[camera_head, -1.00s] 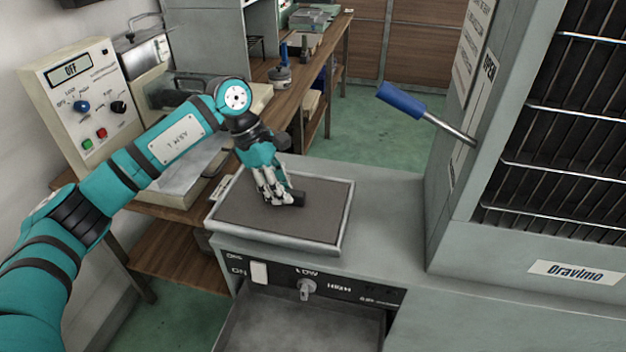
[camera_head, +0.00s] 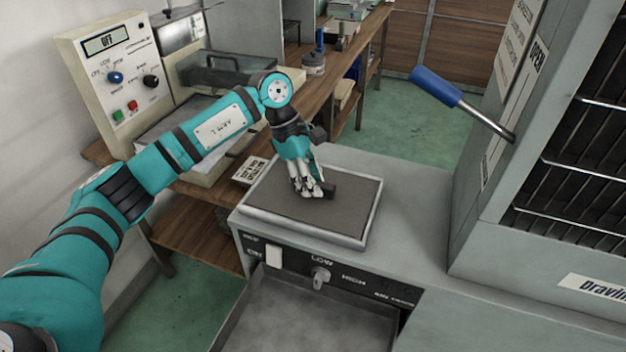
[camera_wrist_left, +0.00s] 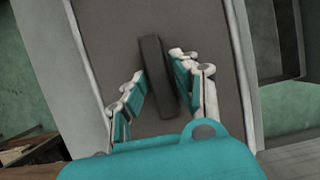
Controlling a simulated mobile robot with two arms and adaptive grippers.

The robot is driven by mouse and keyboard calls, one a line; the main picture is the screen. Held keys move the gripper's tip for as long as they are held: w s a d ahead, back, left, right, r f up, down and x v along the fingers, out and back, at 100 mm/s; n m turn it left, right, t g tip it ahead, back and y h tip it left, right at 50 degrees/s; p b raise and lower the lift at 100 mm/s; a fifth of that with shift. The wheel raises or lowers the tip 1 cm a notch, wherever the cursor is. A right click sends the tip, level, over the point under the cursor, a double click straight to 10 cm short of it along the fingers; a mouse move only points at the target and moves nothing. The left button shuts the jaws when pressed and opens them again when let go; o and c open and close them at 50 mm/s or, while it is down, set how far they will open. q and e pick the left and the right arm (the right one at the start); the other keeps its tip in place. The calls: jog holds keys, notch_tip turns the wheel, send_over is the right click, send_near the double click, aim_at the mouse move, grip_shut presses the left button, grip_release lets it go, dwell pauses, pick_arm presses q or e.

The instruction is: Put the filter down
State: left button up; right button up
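The filter appears to be the flat grey panel (camera_head: 356,200) with a pale metal rim, lying level on top of the grey machine. A dark bar (camera_head: 331,190) like a handle lies across its middle; it also shows in the wrist view (camera_wrist_left: 155,62). My left gripper (camera_head: 313,191) points down at the panel. My right gripper is not in view.
The grey machine has a knob (camera_head: 320,276) and an open drawer (camera_head: 300,318) in front. A blue-handled lever (camera_head: 436,87) sticks out from the tall rack at right. A control box (camera_head: 112,70) and wooden bench stand at left. Bare machine top lies right of the panel.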

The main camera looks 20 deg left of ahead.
pick_arm(q)
jog(key=shift+o, duration=1.3)
jog(key=shift+r, duration=0.25)
jog(key=v, duration=1.1)
jog(key=shift+a+r+b, duration=0.15)
jog(key=shift+r+b, duration=0.25)
